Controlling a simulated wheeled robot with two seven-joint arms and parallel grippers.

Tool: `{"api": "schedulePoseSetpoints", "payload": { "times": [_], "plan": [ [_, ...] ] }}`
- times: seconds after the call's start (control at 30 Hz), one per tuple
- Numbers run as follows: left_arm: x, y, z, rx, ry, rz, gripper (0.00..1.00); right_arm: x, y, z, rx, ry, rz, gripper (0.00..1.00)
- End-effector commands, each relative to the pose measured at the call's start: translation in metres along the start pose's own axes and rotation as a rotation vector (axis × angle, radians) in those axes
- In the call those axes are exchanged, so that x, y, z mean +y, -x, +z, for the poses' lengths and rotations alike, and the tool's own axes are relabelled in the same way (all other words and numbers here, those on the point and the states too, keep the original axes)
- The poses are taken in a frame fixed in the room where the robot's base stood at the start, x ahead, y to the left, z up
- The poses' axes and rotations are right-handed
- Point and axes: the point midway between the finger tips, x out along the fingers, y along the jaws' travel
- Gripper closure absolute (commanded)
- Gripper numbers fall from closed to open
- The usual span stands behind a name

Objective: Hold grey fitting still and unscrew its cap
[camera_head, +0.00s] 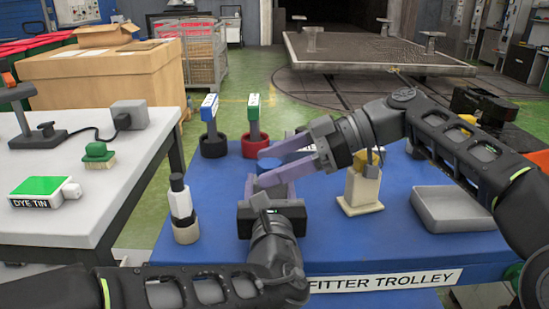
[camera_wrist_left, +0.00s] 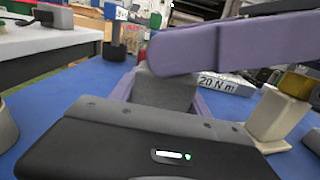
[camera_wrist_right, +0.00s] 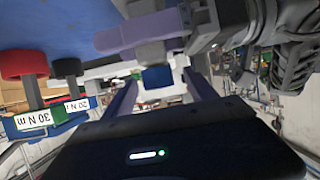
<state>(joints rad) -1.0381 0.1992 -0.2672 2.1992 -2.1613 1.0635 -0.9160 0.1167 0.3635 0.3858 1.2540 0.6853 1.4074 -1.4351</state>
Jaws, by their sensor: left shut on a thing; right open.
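The grey fitting (camera_wrist_left: 165,92) stands between the purple fingers of my left gripper (camera_head: 270,188), which is shut on it above the blue trolley. In the head view the fitting is mostly hidden by the fingers. A blue cap (camera_head: 268,165) shows on top of it, and it also appears between the right gripper's fingers in the right wrist view (camera_wrist_right: 157,78). My right gripper (camera_head: 267,162) comes in from the right, open, with its fingers on either side of the cap. I cannot tell whether they touch it.
On the blue trolley (camera_head: 330,240) are a grey tray (camera_head: 452,208), a cream block-like tool (camera_head: 362,188), a white bottle in a holder (camera_head: 181,200), and blue and green torque tools in black (camera_head: 213,146) and red (camera_head: 255,146) cups. A white table (camera_head: 60,215) stands at left.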

Motion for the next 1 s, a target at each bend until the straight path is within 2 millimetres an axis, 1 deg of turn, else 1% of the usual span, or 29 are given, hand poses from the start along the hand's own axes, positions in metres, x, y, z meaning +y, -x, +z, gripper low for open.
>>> {"api": "schedulePoseSetpoints", "payload": {
  "times": [0.03,0.2,0.4,0.8,0.87,1.0],
  "plan": [
    [-0.002,0.001,-0.004,0.008,-0.002,-0.005,1.0,0.001,0.001,-0.002,0.002,0.001,0.0,0.35],
    [-0.002,0.001,-0.004,0.008,-0.002,-0.005,1.0,0.001,0.009,-0.017,0.005,0.001,0.005,0.35],
    [-0.002,0.001,-0.004,0.008,-0.002,-0.005,1.0,0.001,0.014,-0.032,0.003,0.0,0.001,0.35],
    [-0.002,0.001,-0.004,0.008,-0.003,-0.004,1.0,0.0,0.015,-0.034,0.0,-0.003,0.01,0.35],
    [-0.002,0.001,-0.004,0.008,-0.003,-0.004,1.0,-0.001,0.016,-0.035,-0.001,-0.01,0.028,0.35],
    [-0.001,0.001,-0.004,0.008,-0.003,-0.004,1.0,-0.003,0.015,-0.034,-0.004,-0.049,0.126,0.35]
  ]
}}
